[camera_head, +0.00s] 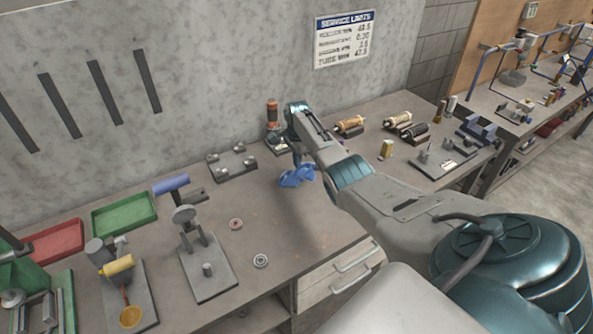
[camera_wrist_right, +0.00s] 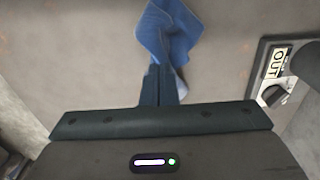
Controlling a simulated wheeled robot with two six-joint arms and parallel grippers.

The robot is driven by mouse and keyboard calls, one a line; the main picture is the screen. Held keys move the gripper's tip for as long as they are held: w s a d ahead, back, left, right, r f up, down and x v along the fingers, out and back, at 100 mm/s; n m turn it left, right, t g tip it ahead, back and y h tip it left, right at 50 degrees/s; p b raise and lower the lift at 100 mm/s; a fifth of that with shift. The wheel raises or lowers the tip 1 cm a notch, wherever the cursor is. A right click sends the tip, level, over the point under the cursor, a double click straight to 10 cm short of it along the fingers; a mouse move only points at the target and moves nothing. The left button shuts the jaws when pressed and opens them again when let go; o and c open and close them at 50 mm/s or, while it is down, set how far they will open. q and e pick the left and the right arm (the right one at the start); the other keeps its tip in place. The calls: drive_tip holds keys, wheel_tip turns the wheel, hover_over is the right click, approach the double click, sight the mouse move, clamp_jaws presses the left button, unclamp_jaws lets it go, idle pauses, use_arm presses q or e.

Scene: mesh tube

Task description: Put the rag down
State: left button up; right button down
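The blue rag (camera_head: 297,177) is at the middle of the workbench (camera_head: 310,220), below my right gripper (camera_head: 299,160) in the head view. In the right wrist view the rag (camera_wrist_right: 168,35) hangs crumpled from the tips of my right gripper (camera_wrist_right: 160,72). The fingers are close together with the cloth between them. I cannot tell whether its lower edge touches the bench. My left gripper is in neither view.
A plate with "OUT" lettering (camera_wrist_right: 275,62) lies right of the rag. Bare bench lies in front of the rag.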

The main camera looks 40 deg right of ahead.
wheel_tip(320, 180, down, 6)
drive_tip(key=b, duration=0.4)
drive_tip(key=shift+f, duration=0.15)
wheel_tip(320, 180, up, 5)
drive_tip(key=p, duration=0.5)
drive_tip(key=shift+r, duration=0.2)
wheel_tip(320, 180, up, 4)
drive_tip(key=shift+f, duration=0.15)
